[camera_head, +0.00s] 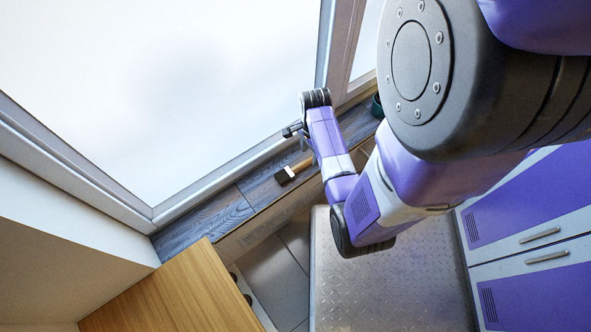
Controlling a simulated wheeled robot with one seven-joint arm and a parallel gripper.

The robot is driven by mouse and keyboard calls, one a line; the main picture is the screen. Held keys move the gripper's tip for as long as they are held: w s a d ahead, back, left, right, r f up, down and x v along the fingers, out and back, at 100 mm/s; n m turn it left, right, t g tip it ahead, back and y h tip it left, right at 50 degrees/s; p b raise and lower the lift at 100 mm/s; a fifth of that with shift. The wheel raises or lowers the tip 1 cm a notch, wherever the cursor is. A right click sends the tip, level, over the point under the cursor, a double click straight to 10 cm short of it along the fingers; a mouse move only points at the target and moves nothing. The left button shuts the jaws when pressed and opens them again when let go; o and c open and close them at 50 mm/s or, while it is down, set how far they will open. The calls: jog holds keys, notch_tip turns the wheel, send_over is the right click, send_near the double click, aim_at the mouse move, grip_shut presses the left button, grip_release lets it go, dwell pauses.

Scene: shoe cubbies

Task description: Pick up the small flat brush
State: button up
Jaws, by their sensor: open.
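The small flat brush (286,175) lies on the dark wooden ledge below the window. Its dark bristle end points to the lower left, and its light wooden handle runs up to the right toward my arm. My gripper (303,141) is at the end of the purple arm, just above and to the right of the brush in the picture. It is small here, and the arm partly hides the fingers. It is open and appears apart from the brush, with nothing seen in it.
The ledge (215,216) runs narrowly along the window (150,90). A wooden cabinet top (172,300) stands at the lower left. A dark green object (377,106) sits at the ledge's far right end, partly hidden by my arm. The ledge left of the brush is clear.

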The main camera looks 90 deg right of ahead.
aim_at(309, 160)
notch_tip(309, 160, down, 5)
jog(key=shift+w+d+r+b, duration=0.15)
jog(key=shift+r+b, duration=0.05)
jog(key=shift+b, duration=0.5)
grip_shut()
